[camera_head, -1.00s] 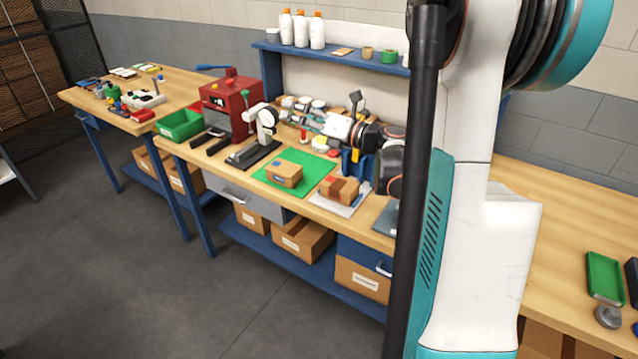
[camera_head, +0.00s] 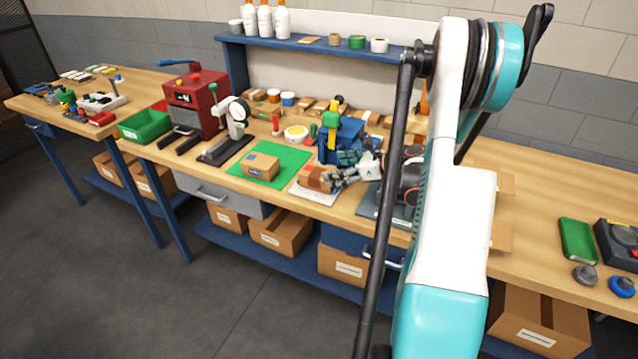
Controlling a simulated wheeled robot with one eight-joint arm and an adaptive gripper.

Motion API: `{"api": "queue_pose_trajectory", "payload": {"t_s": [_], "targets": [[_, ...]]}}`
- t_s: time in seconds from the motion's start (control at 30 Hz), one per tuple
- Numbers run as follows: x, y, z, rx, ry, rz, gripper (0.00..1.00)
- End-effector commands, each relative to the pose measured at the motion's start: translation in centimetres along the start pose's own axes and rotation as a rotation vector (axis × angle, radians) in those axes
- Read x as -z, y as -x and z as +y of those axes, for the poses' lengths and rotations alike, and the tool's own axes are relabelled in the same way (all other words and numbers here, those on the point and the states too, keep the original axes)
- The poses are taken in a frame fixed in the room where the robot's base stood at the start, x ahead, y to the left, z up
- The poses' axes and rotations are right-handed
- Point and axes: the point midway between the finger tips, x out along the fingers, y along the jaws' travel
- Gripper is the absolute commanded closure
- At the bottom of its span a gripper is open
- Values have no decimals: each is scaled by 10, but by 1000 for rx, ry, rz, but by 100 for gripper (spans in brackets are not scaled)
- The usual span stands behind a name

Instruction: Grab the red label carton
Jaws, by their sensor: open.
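The red label carton (camera_head: 312,178) is a small brown box with a reddish patch on top. It sits on a white sheet (camera_head: 302,194) near the front edge of the bench. My gripper (camera_head: 340,170) is open, just right of the carton, with its fingers pointing left toward it. Part of the carton's right side is hidden by the gripper, and I cannot tell whether they touch. My arm covers the bench farther right.
A second carton (camera_head: 261,166) with a blue label sits on a green mat (camera_head: 285,170) to the left. A dial gauge stand (camera_head: 232,125) and a red machine (camera_head: 196,103) stand farther left. A blue fixture (camera_head: 340,140) stands behind the gripper.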

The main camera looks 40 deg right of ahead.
Motion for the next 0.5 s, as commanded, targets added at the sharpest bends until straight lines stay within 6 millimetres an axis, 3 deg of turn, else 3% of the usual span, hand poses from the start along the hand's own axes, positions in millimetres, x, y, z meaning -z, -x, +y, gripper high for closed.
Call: {"api": "queue_pose_trajectory", "payload": {"t_s": [0.33, 0.5], "targets": [[2, -24, 1, -1, 0, -1, 12], [10, -48, 3, -2, 0, -1, 12]]}}
